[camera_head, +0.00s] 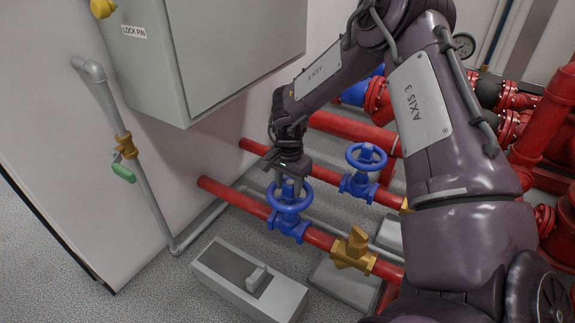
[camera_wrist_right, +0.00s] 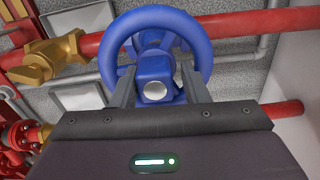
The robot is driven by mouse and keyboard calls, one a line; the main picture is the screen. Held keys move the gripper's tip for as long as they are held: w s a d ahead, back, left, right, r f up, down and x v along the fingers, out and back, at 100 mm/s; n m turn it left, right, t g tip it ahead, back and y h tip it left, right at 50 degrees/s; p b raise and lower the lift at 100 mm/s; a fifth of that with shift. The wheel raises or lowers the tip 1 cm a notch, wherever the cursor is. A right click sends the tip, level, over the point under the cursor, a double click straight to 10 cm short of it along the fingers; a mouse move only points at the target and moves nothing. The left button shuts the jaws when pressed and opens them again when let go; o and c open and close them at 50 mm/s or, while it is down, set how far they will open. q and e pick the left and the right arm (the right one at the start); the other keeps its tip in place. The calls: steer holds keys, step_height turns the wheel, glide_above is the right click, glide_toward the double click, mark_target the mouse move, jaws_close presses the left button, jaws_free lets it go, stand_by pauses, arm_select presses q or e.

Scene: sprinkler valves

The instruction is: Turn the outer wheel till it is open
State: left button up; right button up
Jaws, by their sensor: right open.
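Two blue handwheels sit on red pipes. The nearer blue wheel (camera_head: 289,205) is on the front pipe, and the other blue wheel (camera_head: 366,157) is behind it to the right. My right gripper (camera_head: 290,188) points down at the nearer wheel, its fingers at the rim. In the right wrist view the nearer wheel (camera_wrist_right: 200,35) fills the upper middle. The open fingers of the right gripper (camera_wrist_right: 158,88) stand on either side of its hub, with nothing clamped between them. The wheel's lower rim is partly hidden there, so contact is unclear. My left gripper is out of view.
A yellow valve (camera_head: 352,250) is on the front pipe to the right. A grey box (camera_head: 250,280) lies on the floor in front. A grey cabinet (camera_head: 215,50) hangs on the wall at the left, beside a grey pipe with a green-handled valve (camera_head: 124,172).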

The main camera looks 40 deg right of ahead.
mark_target(291, 183)
steer(key=r+p, duration=0.1)
steer(key=r, duration=0.1)
steer(key=r+p, duration=0.4)
steer(key=shift+s+d+r, duration=0.15)
steer(key=shift+s+r, duration=0.15)
steer(key=shift+r, duration=0.1)
steer(key=shift+f, duration=0.1)
steer(key=shift+w, duration=0.1)
